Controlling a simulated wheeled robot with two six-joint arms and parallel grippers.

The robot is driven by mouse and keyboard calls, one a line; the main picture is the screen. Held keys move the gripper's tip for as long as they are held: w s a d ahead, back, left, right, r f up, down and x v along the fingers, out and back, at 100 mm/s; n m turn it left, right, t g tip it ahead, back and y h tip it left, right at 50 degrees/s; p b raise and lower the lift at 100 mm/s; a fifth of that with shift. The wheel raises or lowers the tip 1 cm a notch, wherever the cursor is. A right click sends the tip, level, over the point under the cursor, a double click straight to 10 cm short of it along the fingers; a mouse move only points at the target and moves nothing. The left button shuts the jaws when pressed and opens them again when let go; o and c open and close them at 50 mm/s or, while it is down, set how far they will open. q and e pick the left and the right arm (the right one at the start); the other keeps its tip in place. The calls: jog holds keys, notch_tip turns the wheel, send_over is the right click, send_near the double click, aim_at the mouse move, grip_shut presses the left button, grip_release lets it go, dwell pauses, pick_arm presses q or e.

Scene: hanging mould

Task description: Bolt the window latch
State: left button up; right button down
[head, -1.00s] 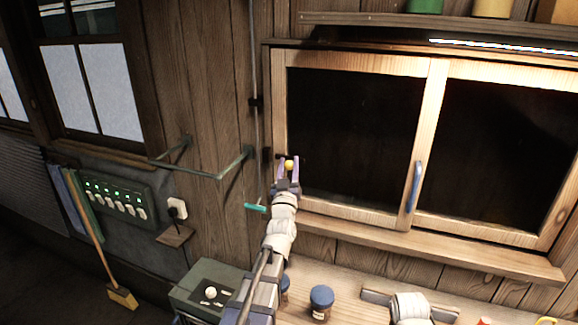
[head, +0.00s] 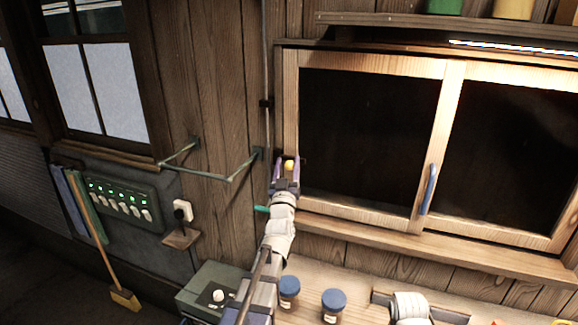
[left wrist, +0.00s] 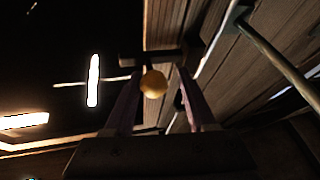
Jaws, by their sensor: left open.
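The window latch shows as a yellow knob (head: 289,165) at the left stile of the wooden window (head: 448,110). My left gripper (head: 287,163) is open, with one purple finger on each side of the knob. In the left wrist view the round knob (left wrist: 153,84) sits between the tips of the open left gripper (left wrist: 155,88), and a dark bar shows behind it. I cannot tell whether a finger touches it. The rest of the latch is mostly hidden by the gripper.
A green metal bracket (head: 229,180) juts from the wall left of the gripper. A teal handle (head: 262,209) hangs beside the left wrist. Blue-lidded jars (head: 333,300) stand on the bench below. A blue handle (head: 428,190) is on the window's middle stile.

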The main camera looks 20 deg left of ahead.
pick_arm(q)
jog(key=shift+o, duration=0.9)
jog(key=shift+d, duration=0.1)
jog(key=b+v, duration=0.3)
jog(key=v, duration=0.4)
jog(key=shift+s+f, duration=0.2)
jog(key=shift+s, duration=0.15)
jog(key=shift+d, duration=0.1)
